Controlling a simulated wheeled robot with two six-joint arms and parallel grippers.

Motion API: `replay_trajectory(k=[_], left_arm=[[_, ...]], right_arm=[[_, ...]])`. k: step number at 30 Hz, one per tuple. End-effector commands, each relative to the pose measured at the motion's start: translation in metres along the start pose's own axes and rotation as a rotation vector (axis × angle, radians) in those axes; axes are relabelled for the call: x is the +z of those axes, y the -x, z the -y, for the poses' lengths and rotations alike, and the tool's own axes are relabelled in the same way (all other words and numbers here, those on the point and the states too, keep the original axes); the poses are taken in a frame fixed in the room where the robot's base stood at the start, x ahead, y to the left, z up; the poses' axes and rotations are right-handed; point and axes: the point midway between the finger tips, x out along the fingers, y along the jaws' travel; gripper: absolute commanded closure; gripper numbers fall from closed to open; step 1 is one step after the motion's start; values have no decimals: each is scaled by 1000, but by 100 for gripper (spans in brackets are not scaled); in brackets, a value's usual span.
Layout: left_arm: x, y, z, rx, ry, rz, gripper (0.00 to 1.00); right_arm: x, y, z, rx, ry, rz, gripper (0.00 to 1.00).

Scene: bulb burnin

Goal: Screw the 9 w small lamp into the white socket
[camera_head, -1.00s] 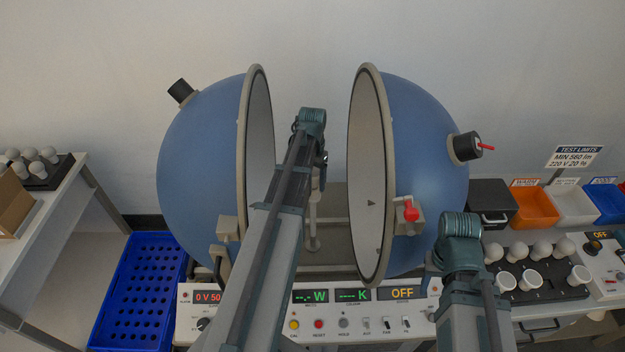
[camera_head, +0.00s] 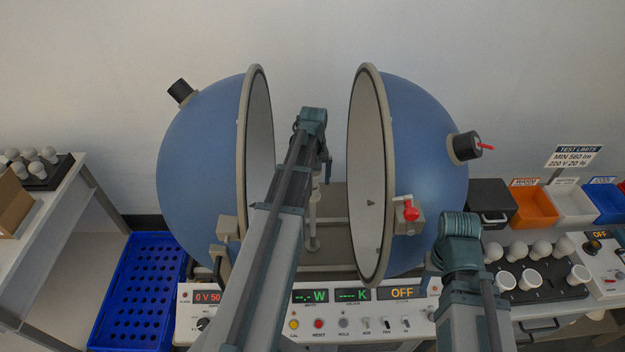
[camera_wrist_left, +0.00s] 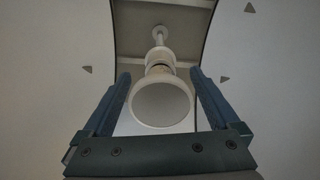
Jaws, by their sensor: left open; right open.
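In the left wrist view, a white lamp (camera_wrist_left: 160,104) points its round face at the camera. How deep the lamp sits in the socket I cannot tell. My left gripper (camera_wrist_left: 160,78) is open, with one finger on each side of the lamp. In the head view, the left arm reaches between the sphere halves and hides the lamp; the post (camera_head: 312,232) shows below.
The blue sphere halves (camera_head: 200,160) (camera_head: 425,150) stand open close on both sides of my left arm. The control panel (camera_head: 270,325) is in front. A black lamp rack (camera_head: 540,292), an orange bin (camera_head: 535,207) and other bins stand right. A blue crate (camera_head: 135,290) is left.

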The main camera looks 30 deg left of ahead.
Motion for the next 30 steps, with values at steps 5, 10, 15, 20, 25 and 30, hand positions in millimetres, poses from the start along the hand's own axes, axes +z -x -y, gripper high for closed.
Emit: replay_trajectory(k=[5,10,15,20,25,30], left_arm=[[-1,0,-2,0,244,0,5],[-1,0,-3,0,481,0,5],[-1,0,-4,0,718,0,5],[-2,0,-5,0,941,0,5],[-2,0,-6,0,1152,0,5],[-2,0,-7,0,1251,0,5]], right_arm=[[0,0,0,0,0,0,50],[0,0,0,0,0,0,50],[0,0,0,0,0,0,50],[0,0,0,0,0,0,50],[0,0,0,0,0,0,50],[0,0,0,0,0,0,50]])
